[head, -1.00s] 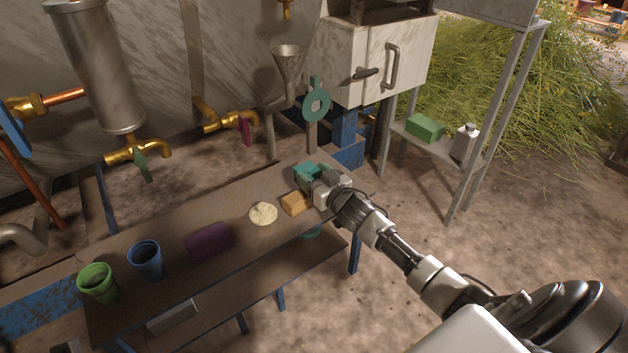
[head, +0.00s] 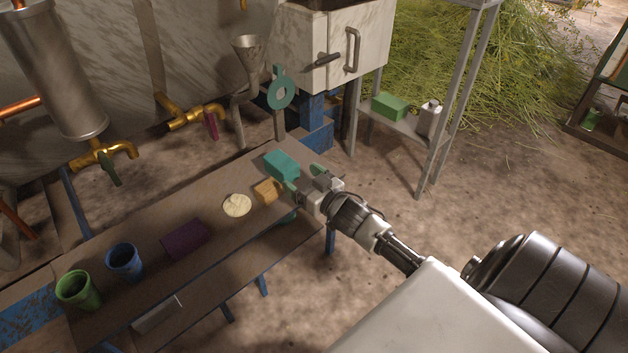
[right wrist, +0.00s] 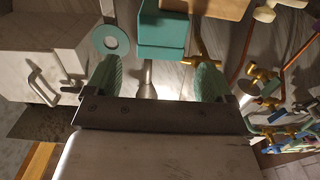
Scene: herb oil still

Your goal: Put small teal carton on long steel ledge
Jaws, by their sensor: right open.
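The small teal carton (head: 282,165) lies on the brown bench at its far right end, beside a yellow-brown block. My right gripper (head: 303,178) is open and empty, just to the right of the carton, its teal fingers pointing toward it. In the right wrist view the carton (right wrist: 162,32) shows at the top, beyond and between the two spread fingers (right wrist: 158,82). A grey metal shelf (head: 388,124) in a tall frame stands at the right; I cannot tell for sure that it is the long steel ledge. My left gripper is out of view.
On the bench (head: 150,222) are the yellow-brown block (head: 267,192), a pale round disc (head: 237,205), a purple block (head: 185,239), a blue cup (head: 124,262) and a green cup (head: 77,290). The shelf holds a green box (head: 389,106) and a white bottle (head: 428,118).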

